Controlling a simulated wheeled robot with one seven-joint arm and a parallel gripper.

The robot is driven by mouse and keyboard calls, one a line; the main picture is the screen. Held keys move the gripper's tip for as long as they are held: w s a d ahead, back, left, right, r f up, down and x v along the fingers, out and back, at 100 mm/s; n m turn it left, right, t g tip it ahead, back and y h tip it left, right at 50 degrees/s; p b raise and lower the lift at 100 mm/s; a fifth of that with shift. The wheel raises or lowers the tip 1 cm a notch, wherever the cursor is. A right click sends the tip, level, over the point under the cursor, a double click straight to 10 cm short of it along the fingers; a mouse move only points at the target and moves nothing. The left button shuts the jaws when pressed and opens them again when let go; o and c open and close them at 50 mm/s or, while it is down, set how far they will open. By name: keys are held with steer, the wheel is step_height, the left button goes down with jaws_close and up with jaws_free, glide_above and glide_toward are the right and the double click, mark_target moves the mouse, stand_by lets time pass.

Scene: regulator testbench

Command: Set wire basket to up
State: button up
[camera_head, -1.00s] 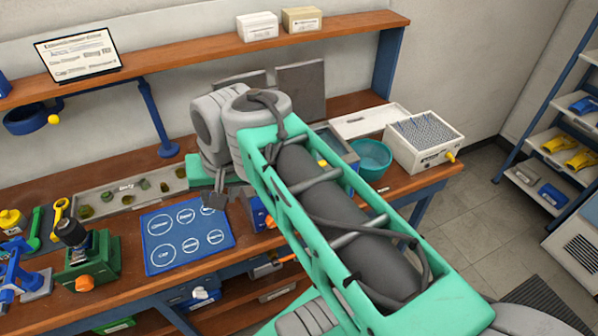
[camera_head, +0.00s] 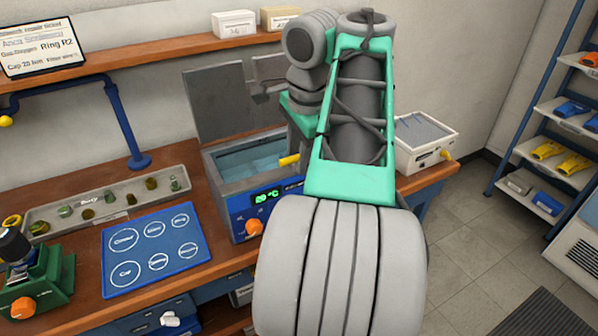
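The bath unit (camera_head: 237,207) on the bench has a blue front with a green display and an orange knob. Its tank is open, with pale blue liquid (camera_head: 246,158) inside and a grey lid (camera_head: 222,108) standing up behind. A yellow handle (camera_head: 289,160) shows at the tank's right side; it may belong to the wire basket, whose mesh I cannot make out. My arm covers the unit's right side.
A blue mat (camera_head: 155,250) with marked circles lies left of the bath. Behind it is a grey parts tray (camera_head: 108,205). A white box (camera_head: 424,140) with a yellow knob stands to the right, partly behind my arm. A shelf (camera_head: 150,55) runs above the bench.

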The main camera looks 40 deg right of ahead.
steer(key=shift+f, duration=0.45)
steer(key=shift+r, duration=0.1)
jaws_close()
steer(key=shift+w+r, duration=0.1)
stand_by(0.9)
